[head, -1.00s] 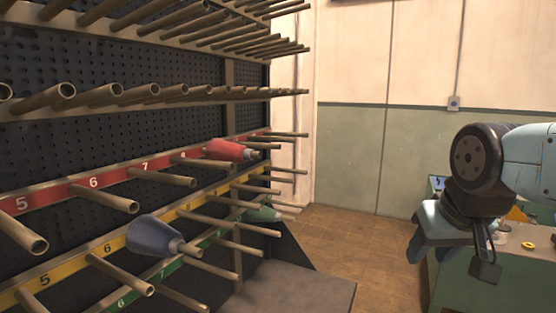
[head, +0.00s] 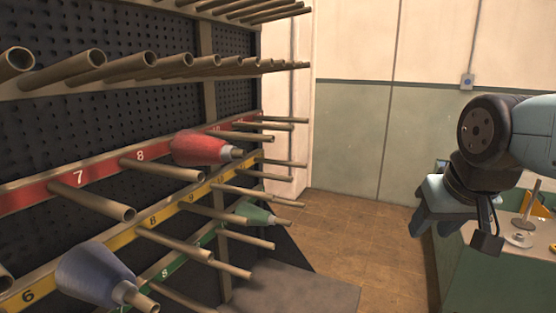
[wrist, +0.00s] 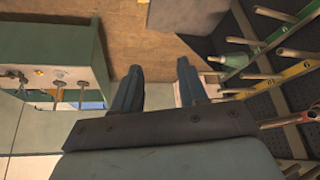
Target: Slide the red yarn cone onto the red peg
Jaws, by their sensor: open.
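A red yarn cone (head: 200,148) sits on a peg of the red-striped row on the rack at left in the head view, its narrow end pointing outward. Bare red-row pegs (head: 162,170) stand beside it. My gripper (head: 436,232) is at the right of the head view, pointing down, away from the rack and holding nothing. The red cone is not clearly seen in the wrist view.
A blue cone (head: 97,274) sits on a yellow-row peg and a green cone (head: 254,213) on a green-row peg. Many pegs jut out from the rack. A green workbench (head: 500,265) with small parts stands at right. The tiled floor (head: 350,230) between is clear.

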